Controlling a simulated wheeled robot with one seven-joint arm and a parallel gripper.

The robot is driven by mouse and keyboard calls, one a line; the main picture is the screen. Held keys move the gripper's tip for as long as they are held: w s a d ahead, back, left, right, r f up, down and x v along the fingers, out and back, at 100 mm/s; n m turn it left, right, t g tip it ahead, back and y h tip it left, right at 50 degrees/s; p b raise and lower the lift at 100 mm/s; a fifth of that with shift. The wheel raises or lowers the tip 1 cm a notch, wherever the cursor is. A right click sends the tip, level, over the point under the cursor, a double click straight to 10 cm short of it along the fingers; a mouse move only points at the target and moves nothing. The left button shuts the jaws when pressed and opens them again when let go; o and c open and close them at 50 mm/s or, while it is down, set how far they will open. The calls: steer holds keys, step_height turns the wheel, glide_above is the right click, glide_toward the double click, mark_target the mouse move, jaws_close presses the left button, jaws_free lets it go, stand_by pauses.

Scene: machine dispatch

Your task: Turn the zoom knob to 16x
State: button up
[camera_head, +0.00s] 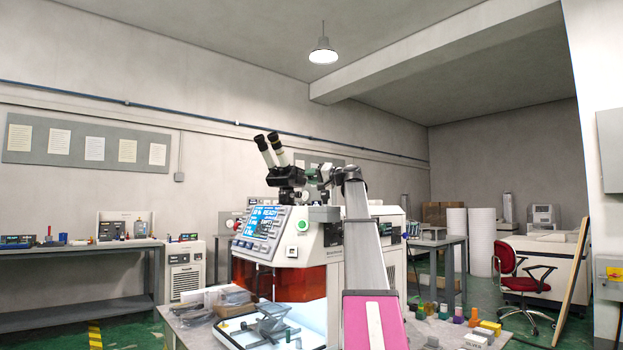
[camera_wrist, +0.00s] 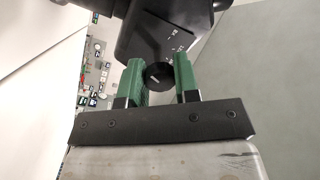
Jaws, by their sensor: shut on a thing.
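The zoom knob (camera_wrist: 158,76) is a small round black knob with a light pointer line, on the side of the black microscope body (camera_wrist: 165,30). Small white marks are printed on the body beside it; I cannot read their values. My gripper (camera_wrist: 159,78) has green fingers, one on each side of the knob, and is shut on it. In the head view the microscope (camera_head: 290,175) with its twin eyepieces stands on top of a white machine (camera_head: 310,242) with a blue screen. My arm reaches up to the microscope's right side there, and the knob is hidden.
The machine stands on a grey table (camera_head: 190,325) with plastic bags at left and several small coloured blocks (camera_head: 444,312) at right. A workbench (camera_head: 80,255) stands along the left wall. A red chair (camera_head: 520,275) and a leaning board (camera_head: 572,285) are at right.

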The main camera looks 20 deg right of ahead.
steer(key=o, duration=0.9)
steer(key=v, duration=1.1)
